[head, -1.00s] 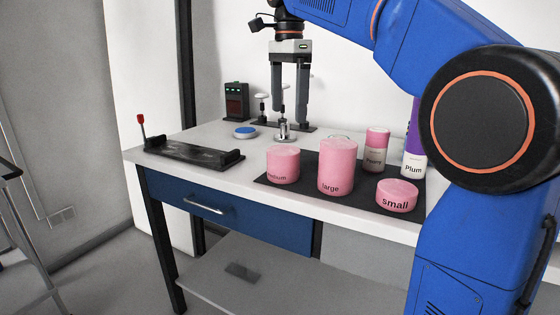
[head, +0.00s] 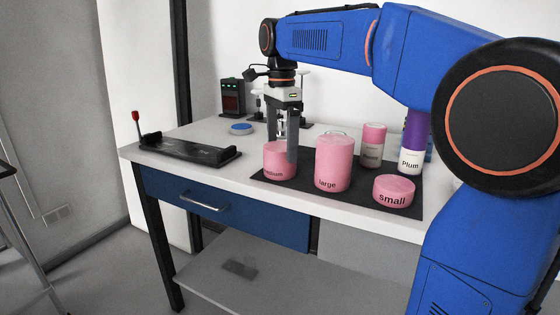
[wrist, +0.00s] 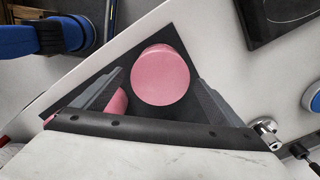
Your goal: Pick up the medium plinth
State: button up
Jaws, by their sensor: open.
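The medium plinth (head: 280,163) is a pink upright cylinder at the left end of the black mat (head: 408,210). My gripper (head: 282,148) is open and points down at it. In the wrist view the plinth's round top (wrist: 160,75) lies between the spread fingers (wrist: 160,78), with a gap on each side. The taller large plinth (head: 333,165) stands just right of my gripper. The small plinth (head: 393,193) is low, at the mat's front right.
A black tray fixture (head: 190,150) and a blue-topped disc (head: 241,129) are to the left. Metal fittings stand behind my gripper.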

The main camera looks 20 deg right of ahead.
aim_at(280, 161)
jog(key=shift+a+f, duration=0.15)
jog(key=shift+f, duration=1.2)
jog(key=shift+a+f, duration=0.1)
jog(key=shift+f, duration=1.25)
jog(key=c, duration=1.3)
